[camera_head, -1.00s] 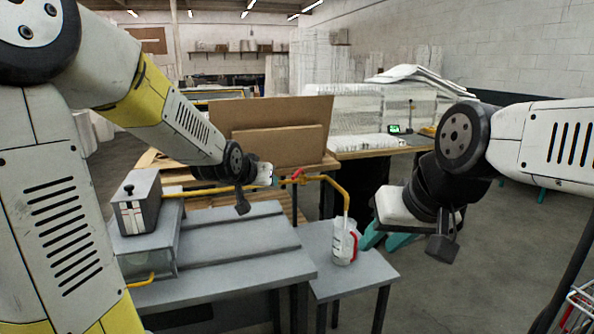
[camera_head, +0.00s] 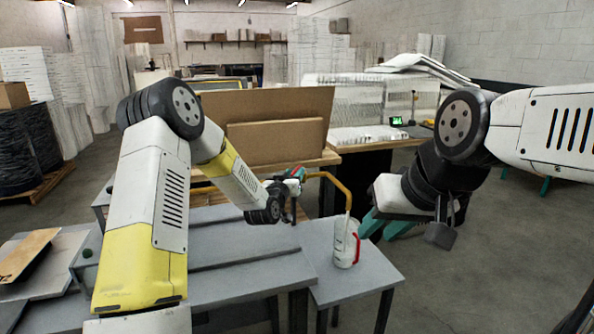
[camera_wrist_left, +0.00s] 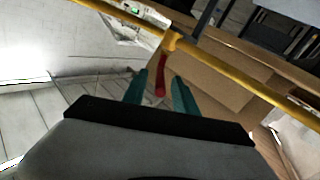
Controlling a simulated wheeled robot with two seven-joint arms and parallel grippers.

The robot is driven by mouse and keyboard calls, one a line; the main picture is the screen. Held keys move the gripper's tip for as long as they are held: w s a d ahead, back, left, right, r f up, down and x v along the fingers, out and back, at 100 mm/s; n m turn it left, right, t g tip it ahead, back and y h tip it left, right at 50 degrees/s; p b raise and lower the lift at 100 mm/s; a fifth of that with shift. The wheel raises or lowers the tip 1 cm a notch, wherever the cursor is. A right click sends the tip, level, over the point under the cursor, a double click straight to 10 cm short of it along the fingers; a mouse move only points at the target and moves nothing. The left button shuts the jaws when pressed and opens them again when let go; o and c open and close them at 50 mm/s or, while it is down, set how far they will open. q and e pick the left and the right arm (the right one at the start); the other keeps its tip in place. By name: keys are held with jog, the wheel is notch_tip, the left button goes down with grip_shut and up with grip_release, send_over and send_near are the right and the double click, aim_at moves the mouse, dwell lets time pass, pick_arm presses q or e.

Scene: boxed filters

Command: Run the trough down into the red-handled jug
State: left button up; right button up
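The jug (camera_head: 343,248), white with a red handle on its right side, stands upright on a small grey side table (camera_head: 335,288). A yellow pipe (camera_head: 340,190) bends down to a pale outlet over the jug's mouth; whether its end is inside I cannot tell. The trough is hidden behind my left arm. My left gripper (camera_head: 296,173) is at the pipe. In the left wrist view its teal fingers (camera_wrist_left: 160,88) are apart, either side of a red lever (camera_wrist_left: 160,78) on the pipe (camera_wrist_left: 235,77). My right gripper (camera_head: 384,224) is open and empty, right of the jug.
A grey bench (camera_head: 240,268) lies under my left arm. Brown boards (camera_head: 265,115) stand upright behind the pipe. A workbench with clear bins (camera_head: 345,105) is at the back. Floor to the right of the side table is clear.

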aim_at(297, 168)
pick_arm(q)
jog(key=shift+x, duration=2.1)
grip_shut()
